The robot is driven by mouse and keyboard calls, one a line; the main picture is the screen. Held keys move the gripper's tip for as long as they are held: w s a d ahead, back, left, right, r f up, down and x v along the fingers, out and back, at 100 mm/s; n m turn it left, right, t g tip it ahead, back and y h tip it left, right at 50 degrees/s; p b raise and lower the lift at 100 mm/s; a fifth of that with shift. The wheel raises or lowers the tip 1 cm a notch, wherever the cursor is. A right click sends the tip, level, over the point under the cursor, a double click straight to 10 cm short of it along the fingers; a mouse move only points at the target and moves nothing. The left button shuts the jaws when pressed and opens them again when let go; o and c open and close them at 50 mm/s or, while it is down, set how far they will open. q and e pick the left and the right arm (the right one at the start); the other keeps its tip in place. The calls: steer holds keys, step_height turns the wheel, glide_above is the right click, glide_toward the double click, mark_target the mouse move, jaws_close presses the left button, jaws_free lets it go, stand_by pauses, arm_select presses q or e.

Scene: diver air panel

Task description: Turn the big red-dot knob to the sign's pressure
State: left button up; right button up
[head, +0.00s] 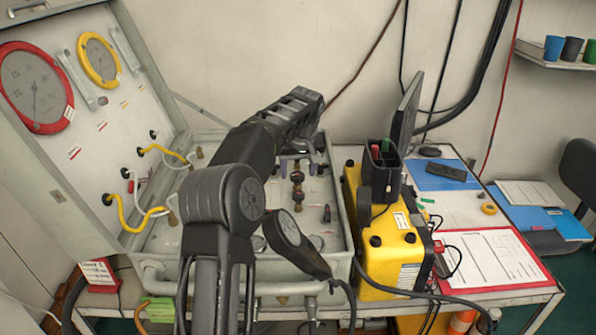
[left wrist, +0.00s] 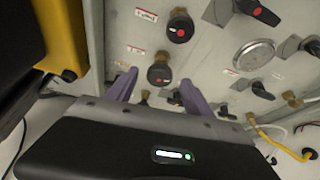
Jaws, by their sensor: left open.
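Two dark round knobs with red dots sit on the panel floor. In the left wrist view, one red-dot knob (left wrist: 159,75) lies between and just beyond the fingertips; the other red-dot knob (left wrist: 180,27) is farther up. I cannot tell surely which is bigger. In the head view, dark knobs (head: 298,195) show below my left gripper (head: 297,164). My left gripper, with purple fingers, is open and empty (left wrist: 158,92); contact with the nearer knob is not clear. A small red-edged sign (head: 98,274) stands at lower left; its text is unreadable. My right gripper is not seen.
A large red-rimmed gauge (head: 35,87) and a yellow-rimmed gauge (head: 99,60) are on the raised lid. Yellow hoses (head: 135,212) cross the case's left side. A yellow box (head: 395,245) stands close at the right, beside a red clipboard (head: 490,258).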

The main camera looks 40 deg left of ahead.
arm_select(q)
steer(key=shift+x, duration=0.8)
jaws_close()
